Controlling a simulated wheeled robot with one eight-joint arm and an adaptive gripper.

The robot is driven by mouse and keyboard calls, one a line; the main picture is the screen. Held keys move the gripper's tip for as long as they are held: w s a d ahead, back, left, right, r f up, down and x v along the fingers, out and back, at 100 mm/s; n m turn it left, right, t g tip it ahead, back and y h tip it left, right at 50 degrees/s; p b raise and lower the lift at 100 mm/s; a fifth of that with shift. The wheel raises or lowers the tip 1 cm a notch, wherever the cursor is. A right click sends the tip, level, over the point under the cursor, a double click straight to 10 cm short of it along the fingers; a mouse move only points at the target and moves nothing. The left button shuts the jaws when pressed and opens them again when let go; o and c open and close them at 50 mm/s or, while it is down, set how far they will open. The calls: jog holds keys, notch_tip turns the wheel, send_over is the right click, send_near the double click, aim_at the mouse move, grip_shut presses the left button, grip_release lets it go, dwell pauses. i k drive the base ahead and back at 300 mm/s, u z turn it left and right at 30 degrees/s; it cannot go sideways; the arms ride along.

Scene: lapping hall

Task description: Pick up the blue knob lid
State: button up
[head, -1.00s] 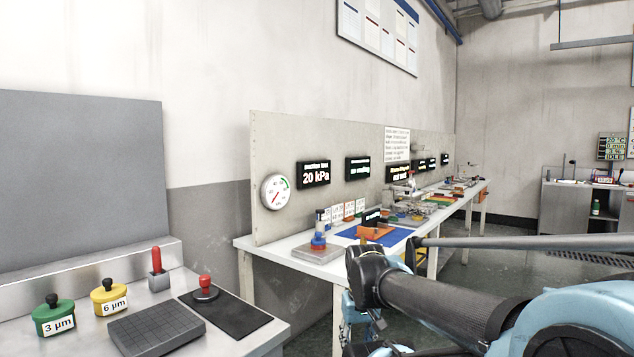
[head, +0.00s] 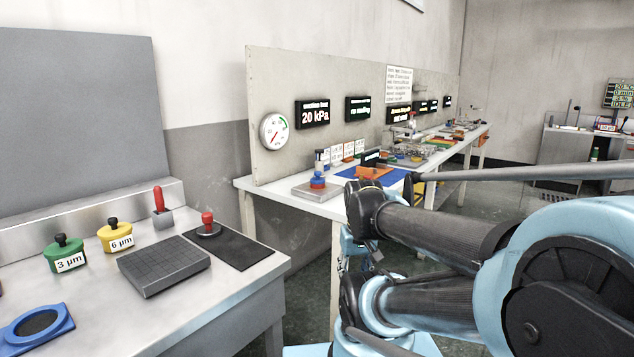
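I see no lid that is plainly the blue knob lid. A green pot (head: 66,254) marked 3 µm and a yellow pot (head: 115,236) marked 6 µm, each with a black knob on top, stand on the near metal bench. A sliver of a dark bluish thing (head: 1,289) is cut off by the left edge; I cannot tell what it is. A small blue and red piece (head: 318,181) sits on a grey plate on the farther bench. My arm's links fill the right side, but my gripper is not in view.
The near bench (head: 222,306) also holds a blue frame with a dark disc (head: 38,324), a dark grooved block (head: 163,265), a black mat (head: 240,249) with a red-knobbed piece (head: 208,225), and a red handle in a grey block (head: 158,201). A gap separates the two benches.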

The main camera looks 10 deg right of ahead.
aim_at(317, 180)
jog(key=u, duration=0.75)
jog(key=k, duration=1.5)
jog(key=z, duration=0.5)
jog(key=i, duration=1.65)
jog(key=u, duration=0.05)
